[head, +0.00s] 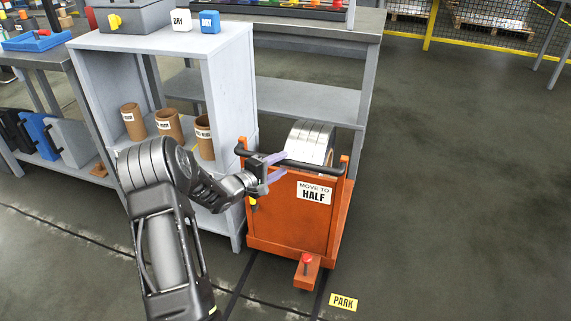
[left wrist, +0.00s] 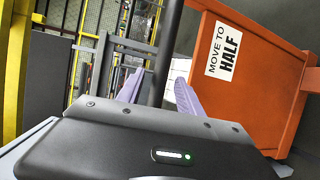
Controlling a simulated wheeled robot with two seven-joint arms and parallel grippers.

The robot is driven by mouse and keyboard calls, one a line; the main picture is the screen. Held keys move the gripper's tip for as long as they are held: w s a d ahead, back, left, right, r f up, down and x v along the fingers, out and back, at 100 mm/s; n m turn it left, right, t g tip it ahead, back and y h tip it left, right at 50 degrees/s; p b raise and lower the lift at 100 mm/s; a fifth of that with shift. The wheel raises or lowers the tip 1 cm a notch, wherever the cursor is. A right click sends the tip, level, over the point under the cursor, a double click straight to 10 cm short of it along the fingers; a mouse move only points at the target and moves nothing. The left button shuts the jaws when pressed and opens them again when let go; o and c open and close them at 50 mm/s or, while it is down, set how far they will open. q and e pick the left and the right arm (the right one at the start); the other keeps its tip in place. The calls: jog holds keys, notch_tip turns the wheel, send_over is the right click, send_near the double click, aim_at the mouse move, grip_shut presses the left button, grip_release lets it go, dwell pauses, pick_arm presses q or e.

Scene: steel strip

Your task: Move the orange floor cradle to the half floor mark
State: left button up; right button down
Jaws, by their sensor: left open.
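The orange floor cradle (head: 285,225) stands on the floor beside the grey shelf, with a steel coil (head: 310,141) on it and a "MOVE TO HALF" label (head: 314,192) on its front. A dark handle bar (head: 312,168) runs across its top. My left gripper (head: 277,167) is open at the handle's left part, its two pale fingers pointing right. In the left wrist view the fingers (left wrist: 157,90) are apart with a dark bar between or just behind them; I cannot tell whether they touch it. The orange panel (left wrist: 262,80) fills the right side there. The half floor mark is not seen. My right gripper is not in view.
A yellow "PARK" floor mark (head: 343,302) lies in front of the cradle. A grey shelf (head: 234,85) with cardboard tubes (head: 168,125) stands left, and a grey bench (head: 300,98) behind. Open floor (head: 460,180) spreads to the right.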

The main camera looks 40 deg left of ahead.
pick_arm(q)
jog(key=shift+w+d+f, duration=0.1)
jog(key=shift+w+f, duration=0.05)
jog(key=shift+w, duration=0.6)
jog(key=shift+w+f, duration=0.1)
jog(key=shift+w, duration=0.6)
jog(key=shift+c, duration=0.5)
grip_shut()
